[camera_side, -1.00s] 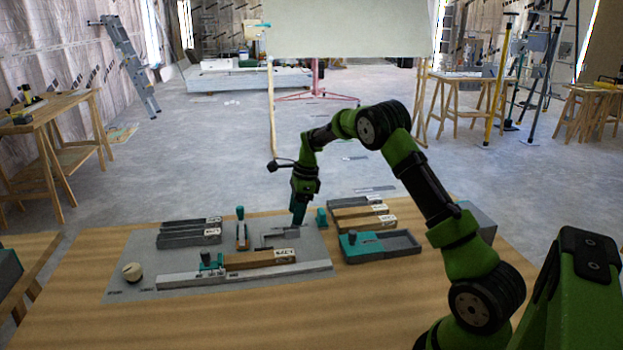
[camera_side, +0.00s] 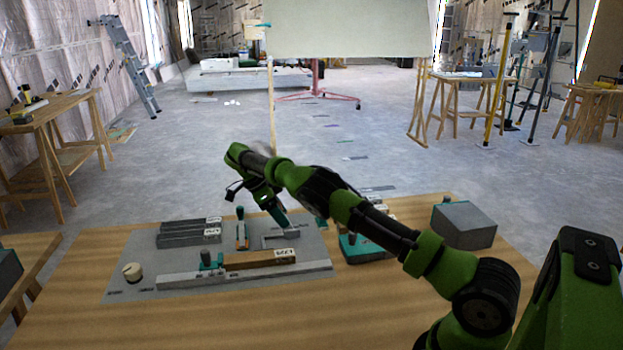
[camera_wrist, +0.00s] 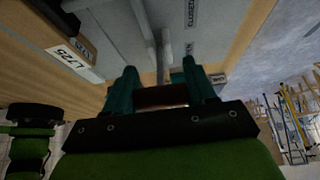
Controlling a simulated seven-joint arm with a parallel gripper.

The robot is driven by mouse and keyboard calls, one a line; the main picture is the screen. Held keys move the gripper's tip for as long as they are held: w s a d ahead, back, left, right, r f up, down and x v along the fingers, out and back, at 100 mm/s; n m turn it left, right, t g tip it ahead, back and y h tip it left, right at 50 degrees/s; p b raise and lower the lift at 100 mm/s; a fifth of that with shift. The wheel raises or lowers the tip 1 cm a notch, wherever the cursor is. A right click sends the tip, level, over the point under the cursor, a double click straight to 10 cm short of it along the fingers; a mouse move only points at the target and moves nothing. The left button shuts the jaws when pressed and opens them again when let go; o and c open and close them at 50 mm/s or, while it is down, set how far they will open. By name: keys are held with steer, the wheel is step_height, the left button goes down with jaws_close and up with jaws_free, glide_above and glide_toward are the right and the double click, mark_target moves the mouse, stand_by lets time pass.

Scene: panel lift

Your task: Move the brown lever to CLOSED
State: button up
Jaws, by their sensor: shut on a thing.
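In the wrist view, my gripper (camera_wrist: 163,90) has its two teal fingers closed on the brown lever (camera_wrist: 162,97), whose brown grip shows between them. A grey bar stretches from the grip toward the grey panel (camera_wrist: 130,15). A CLOSED label (camera_wrist: 191,12) is on the panel beyond the fingers, a little right of the bar. In the side view, my gripper (camera_side: 283,220) is tilted, fingers pointing down and right, over the back right of the panel (camera_side: 120,285). The lever's grip is too small to make out there.
On the panel are a teal-handled slider (camera_side: 241,236), a wooden block (camera_side: 260,259) along a pale rail (camera_side: 185,280), grey bars (camera_side: 188,238) and a round cream knob (camera_side: 132,272). A grey box (camera_side: 463,226) stands at the table's right. The front of the table is bare.

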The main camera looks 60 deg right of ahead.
steer(key=shift+w+d+r+g+h, duration=0.1)
steer(key=shift+w+d+g+h, duration=0.15)
steer(key=shift+h, duration=0.25)
steer(key=shift+a+f, duration=0.2)
steer(key=shift+a, duration=0.05)
steer(key=o, duration=1.3)
steer(key=shift+o, duration=0.6)
steer(key=shift+a, duration=0.15)
